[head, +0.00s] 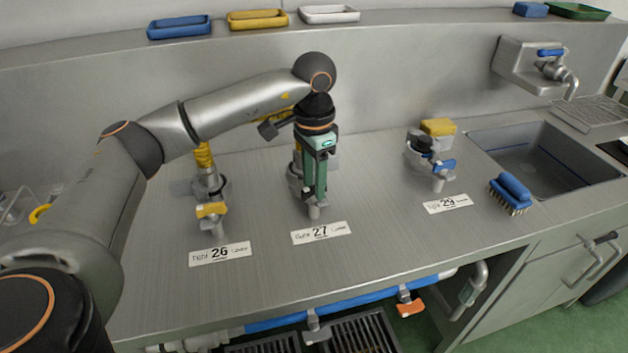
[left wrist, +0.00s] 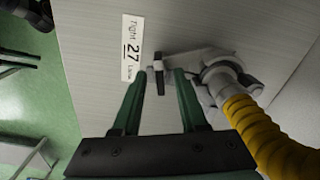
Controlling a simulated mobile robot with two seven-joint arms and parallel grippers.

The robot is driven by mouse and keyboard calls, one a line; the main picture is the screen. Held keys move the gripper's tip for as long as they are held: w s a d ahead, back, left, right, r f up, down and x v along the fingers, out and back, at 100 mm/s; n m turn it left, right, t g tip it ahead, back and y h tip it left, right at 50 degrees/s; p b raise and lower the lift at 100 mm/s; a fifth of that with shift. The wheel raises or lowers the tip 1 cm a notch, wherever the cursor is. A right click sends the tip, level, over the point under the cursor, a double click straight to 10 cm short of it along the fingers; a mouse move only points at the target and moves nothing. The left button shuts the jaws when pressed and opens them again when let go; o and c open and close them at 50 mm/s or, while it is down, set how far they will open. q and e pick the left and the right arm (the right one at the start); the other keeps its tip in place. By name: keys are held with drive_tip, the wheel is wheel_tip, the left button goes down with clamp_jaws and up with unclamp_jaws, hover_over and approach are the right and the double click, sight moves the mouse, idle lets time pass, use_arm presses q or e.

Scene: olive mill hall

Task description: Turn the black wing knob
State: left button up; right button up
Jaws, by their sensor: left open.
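My left gripper (head: 314,192) points down over the valve at label 27 (head: 320,232), in the middle of the steel counter. Its fingers hide most of that valve, and I cannot make out a black wing knob in the head view. My right gripper is not in view.
The valve at 26 has a yellow wing handle (head: 212,210), left of my gripper. The valve at 29 has a blue one (head: 442,166), to the right. A blue brush (head: 512,190) lies by the sink (head: 545,165). Trays (head: 258,19) stand on the ledge behind.

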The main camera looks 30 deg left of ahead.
use_arm(q)
wheel_tip(320, 180, up, 12)
drive_tip(key=p, duration=0.1)
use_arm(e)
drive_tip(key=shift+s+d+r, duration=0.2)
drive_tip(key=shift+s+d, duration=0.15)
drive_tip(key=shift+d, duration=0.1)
